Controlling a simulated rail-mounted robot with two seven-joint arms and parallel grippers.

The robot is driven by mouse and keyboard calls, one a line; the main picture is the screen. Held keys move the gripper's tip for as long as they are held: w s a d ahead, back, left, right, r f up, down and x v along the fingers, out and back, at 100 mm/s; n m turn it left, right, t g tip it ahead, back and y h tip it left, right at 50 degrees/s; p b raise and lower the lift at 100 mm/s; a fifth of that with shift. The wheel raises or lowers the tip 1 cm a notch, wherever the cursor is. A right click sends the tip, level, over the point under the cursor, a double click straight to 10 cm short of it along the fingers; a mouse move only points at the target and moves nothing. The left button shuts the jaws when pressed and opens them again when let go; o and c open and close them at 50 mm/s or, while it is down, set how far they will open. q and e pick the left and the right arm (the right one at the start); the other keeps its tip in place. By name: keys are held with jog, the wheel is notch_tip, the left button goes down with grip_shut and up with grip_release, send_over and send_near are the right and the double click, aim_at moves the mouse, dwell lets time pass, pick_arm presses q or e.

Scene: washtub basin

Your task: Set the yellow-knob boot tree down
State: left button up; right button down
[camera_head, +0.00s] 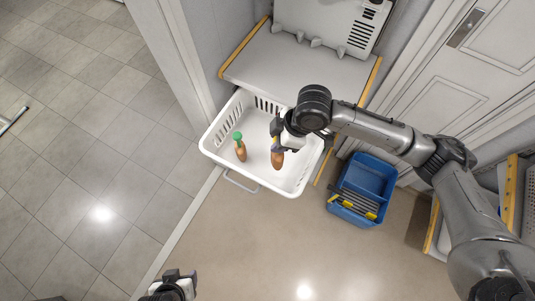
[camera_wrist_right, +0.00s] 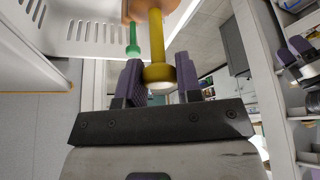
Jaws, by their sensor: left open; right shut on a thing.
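My right gripper (camera_head: 279,143) is shut on the yellow-knob boot tree (camera_head: 277,160), over the right part of the white basin (camera_head: 207,151). In the right wrist view its yellow knob and stem (camera_wrist_right: 157,72) sit between the purple fingers, with the brown wooden body beyond. I cannot tell whether the boot tree touches the basin floor. The green-knob boot tree (camera_head: 240,147) is in the left part of the basin, apart from the held one; its green knob (camera_wrist_right: 132,48) shows in the right wrist view. My left gripper (camera_head: 172,288) is open at the bottom edge, away from the basin.
A grey shelf with wooden edges (camera_head: 290,62) adjoins the basin at the back, with a white appliance (camera_head: 338,25) on it. A blue tray (camera_head: 366,180) with dark and yellow items stands to the right. The basin floor between the two boot trees is clear.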

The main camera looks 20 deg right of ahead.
aim_at(277, 155)
jog(key=shift+w+a+f, duration=0.1)
jog(key=shift+w+f, duration=0.05)
jog(key=shift+f, duration=0.45)
notch_tip(277, 155, down, 9)
jog(key=shift+f+b, duration=0.2)
jog(key=shift+b, duration=0.9)
jog(key=c, duration=0.8)
grip_release()
jog(key=shift+f, duration=0.1)
